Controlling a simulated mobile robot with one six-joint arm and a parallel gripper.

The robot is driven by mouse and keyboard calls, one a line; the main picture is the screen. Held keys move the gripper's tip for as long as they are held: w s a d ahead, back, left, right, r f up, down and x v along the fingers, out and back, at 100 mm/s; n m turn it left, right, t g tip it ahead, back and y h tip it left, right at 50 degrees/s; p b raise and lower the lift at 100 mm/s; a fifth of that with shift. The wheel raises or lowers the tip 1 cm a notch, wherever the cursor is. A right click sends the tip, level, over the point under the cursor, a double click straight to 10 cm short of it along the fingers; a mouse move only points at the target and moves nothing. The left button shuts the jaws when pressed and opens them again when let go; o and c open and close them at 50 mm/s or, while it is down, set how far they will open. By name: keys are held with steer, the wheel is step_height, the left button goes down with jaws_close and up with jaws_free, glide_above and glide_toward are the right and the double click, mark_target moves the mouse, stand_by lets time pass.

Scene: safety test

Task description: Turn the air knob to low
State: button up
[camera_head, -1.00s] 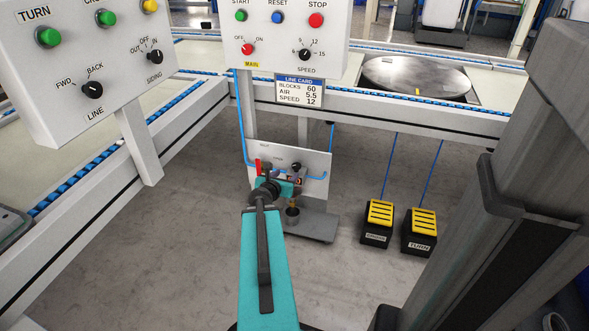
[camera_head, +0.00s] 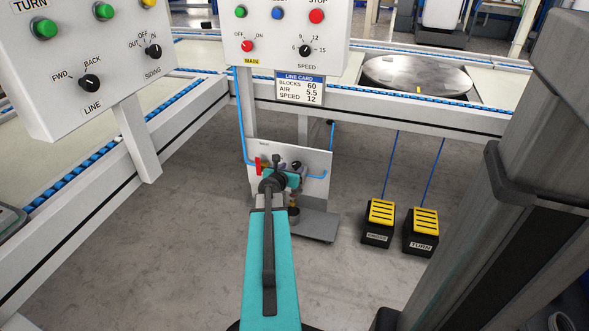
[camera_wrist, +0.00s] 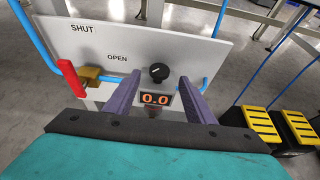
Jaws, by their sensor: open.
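A black round knob (camera_wrist: 159,72) sits on the light grey air panel (camera_wrist: 205,50) in the wrist view. Its pointer direction is too small to tell. Below it a small display (camera_wrist: 156,99) reads 0.0. My gripper (camera_wrist: 159,80) is open and empty, with its two purple-grey fingers either side of the knob and display in the picture. I cannot tell whether they touch the knob. A red lever (camera_wrist: 70,78) on a brass valve (camera_wrist: 90,76) stands crosswise to the blue pipe, near the labels SHUT and OPEN. In the head view my wrist partly covers the panel (camera_head: 318,160).
A line card (camera_head: 301,89) reads AIR 5.5. Control boxes (camera_head: 285,35) stand above the panel. Two yellow-topped pedals (camera_head: 380,213) (camera_head: 421,230) stand on the floor at right. Blue hose (camera_wrist: 22,35) runs beside the panel.

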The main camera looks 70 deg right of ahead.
mark_target(296, 165)
steer(key=shift+b+x, duration=0.8)
steer(key=shift+x, duration=2.25)
steer(key=shift+c, duration=0.2)
